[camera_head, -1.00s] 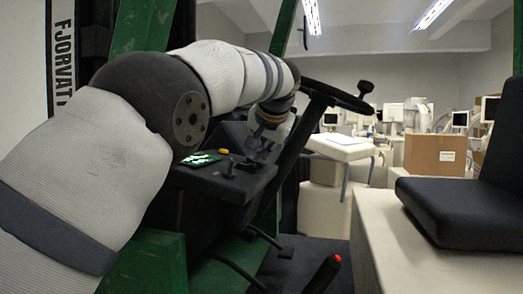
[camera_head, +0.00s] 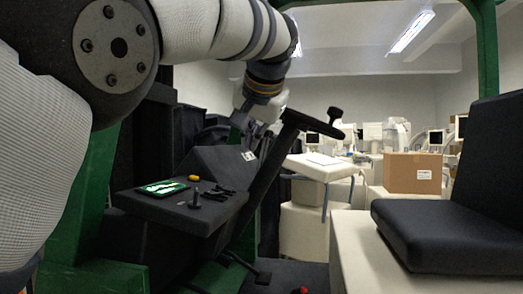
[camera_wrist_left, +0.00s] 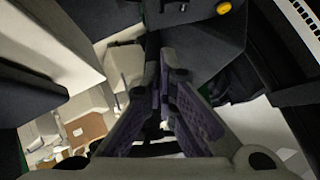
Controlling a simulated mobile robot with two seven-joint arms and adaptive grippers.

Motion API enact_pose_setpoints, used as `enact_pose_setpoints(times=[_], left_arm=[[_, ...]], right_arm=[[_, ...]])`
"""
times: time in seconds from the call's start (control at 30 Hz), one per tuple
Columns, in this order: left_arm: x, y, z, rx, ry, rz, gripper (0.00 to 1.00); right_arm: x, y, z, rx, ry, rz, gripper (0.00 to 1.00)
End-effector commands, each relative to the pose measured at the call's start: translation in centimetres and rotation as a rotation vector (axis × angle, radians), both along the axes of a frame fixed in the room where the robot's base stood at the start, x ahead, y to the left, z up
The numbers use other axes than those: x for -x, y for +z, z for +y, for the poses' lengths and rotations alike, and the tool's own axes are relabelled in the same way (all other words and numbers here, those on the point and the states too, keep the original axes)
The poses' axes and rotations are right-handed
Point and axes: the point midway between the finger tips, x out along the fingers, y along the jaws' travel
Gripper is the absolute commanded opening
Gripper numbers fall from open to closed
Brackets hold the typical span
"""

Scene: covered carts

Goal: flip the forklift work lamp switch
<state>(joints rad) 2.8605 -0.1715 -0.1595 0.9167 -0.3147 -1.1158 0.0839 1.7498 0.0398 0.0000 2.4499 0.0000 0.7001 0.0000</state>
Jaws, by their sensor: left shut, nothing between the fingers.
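The forklift's dark console (camera_head: 165,208) stands at left centre in the head view. On it are a green-lit panel (camera_head: 162,188), a yellow button (camera_head: 193,178), a small upright lever (camera_head: 196,199) and several low black switches (camera_head: 220,192). I cannot tell which control is the work lamp switch. My left gripper (camera_head: 252,136) is shut and empty above the console, near the steering column. Its fingers (camera_wrist_left: 163,75) meet in the left wrist view, where the yellow button (camera_wrist_left: 223,7) shows at the top. My right gripper is not in view.
A black seat (camera_head: 440,232) is at right. A cardboard box (camera_head: 413,173) and white equipment stand behind. Green frame posts (camera_head: 487,50) bound the cab.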

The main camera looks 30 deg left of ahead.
Motion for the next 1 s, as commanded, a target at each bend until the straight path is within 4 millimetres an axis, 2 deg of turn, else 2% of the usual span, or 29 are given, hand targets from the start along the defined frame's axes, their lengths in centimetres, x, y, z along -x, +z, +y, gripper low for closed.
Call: enact_pose_setpoints(times=[0.3, 0.43, 0.8, 1.0], left_arm=[[0.1, 0.1, 0.0, -0.001, 0.001, 0.0, 0.0], [-0.1, -0.2, 0.6, -0.045, 0.01, 0.023, 0.0], [0.0, 0.9, 1.0, -0.115, 0.0, 0.031, 0.0], [-0.3, 0.5, 1.2, -0.114, 0.0, 0.033, 0.0]], right_arm=[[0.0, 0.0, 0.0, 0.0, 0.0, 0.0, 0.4], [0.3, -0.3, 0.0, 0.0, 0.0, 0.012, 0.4], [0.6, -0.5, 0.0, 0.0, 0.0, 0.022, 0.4], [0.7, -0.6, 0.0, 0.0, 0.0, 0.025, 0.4]])
